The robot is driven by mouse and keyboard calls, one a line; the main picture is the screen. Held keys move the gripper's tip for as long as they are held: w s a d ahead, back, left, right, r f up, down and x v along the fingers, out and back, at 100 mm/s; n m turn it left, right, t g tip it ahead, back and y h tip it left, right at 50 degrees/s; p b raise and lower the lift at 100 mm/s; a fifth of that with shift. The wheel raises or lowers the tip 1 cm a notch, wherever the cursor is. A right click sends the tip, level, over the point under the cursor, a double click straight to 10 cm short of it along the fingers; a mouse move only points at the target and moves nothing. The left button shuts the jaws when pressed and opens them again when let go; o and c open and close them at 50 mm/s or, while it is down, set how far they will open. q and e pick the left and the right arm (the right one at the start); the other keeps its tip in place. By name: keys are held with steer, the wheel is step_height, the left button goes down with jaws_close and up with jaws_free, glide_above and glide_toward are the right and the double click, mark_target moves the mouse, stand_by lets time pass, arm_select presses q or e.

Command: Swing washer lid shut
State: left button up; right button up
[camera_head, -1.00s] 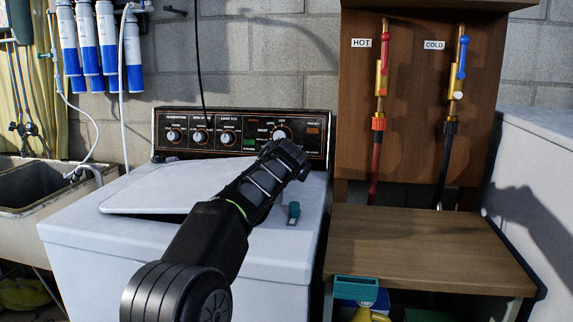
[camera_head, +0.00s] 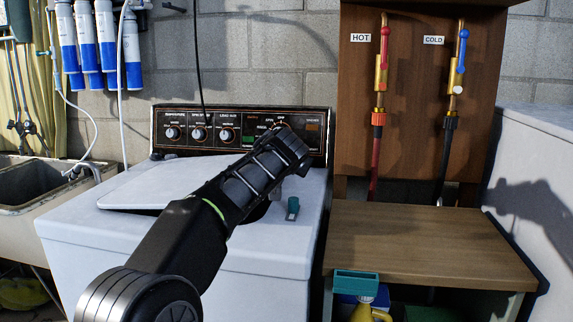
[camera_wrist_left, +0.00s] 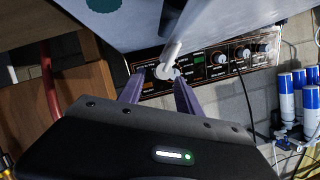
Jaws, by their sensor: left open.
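The white washer (camera_head: 180,248) stands in the middle of the head view. Its lid (camera_head: 150,183) is low and nearly flat, with a dark gap under its front edge, so it is slightly raised. My left arm crosses over the lid's right part and hides it. My left gripper's fingers are hidden in the head view. In the left wrist view the gripper (camera_wrist_left: 158,82) is open, its two fingers apart. A pale narrow edge or bar (camera_wrist_left: 182,38) reaches down towards the fingertips; I cannot tell whether it touches. My right gripper is not in view.
The control panel (camera_head: 188,121) with knobs rises behind the lid. A small teal object (camera_head: 293,208) sits on the washer top's right side. A wooden bench (camera_head: 420,245) stands at the right, below hot and cold taps. A sink (camera_head: 45,190) is at the left.

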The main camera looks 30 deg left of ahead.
arm_select(q)
steer(key=v, duration=0.3)
steer(key=shift+a+r, duration=0.1)
steer(key=shift+c, duration=1.4)
steer(key=s+a+r+g+p, duration=0.1)
steer(key=p, duration=0.4)
steer(key=s+a+r+n+g+h+p, duration=0.1)
steer(key=s+r+g+p, duration=0.1)
steer(key=p, duration=0.3)
steer(key=s+a+r+n+g+p, duration=0.1)
steer(key=s+p, duration=0.1)
steer(key=p, duration=0.3)
steer(key=shift+s+r+h, duration=0.25)
steer(key=shift+r+h, duration=0.05)
jaws_close()
steer(key=s+d+r+g+h+p, duration=0.1)
steer(key=s+r+g+h+p, duration=0.1)
steer(key=p, duration=0.6)
steer(key=s+d+r+n+g+h+p, duration=0.1)
steer(key=s+d+r+g+h+p, duration=0.1)
steer(key=s+r+p, duration=0.2)
steer(key=s+p, duration=0.3)
steer(key=p, duration=0.1)
steer(key=shift+s+g+h+p, duration=0.2)
steer(key=shift+g+h+p, duration=0.1)
steer(key=shift+g+p, duration=0.1)
steer(key=shift+r, duration=0.15)
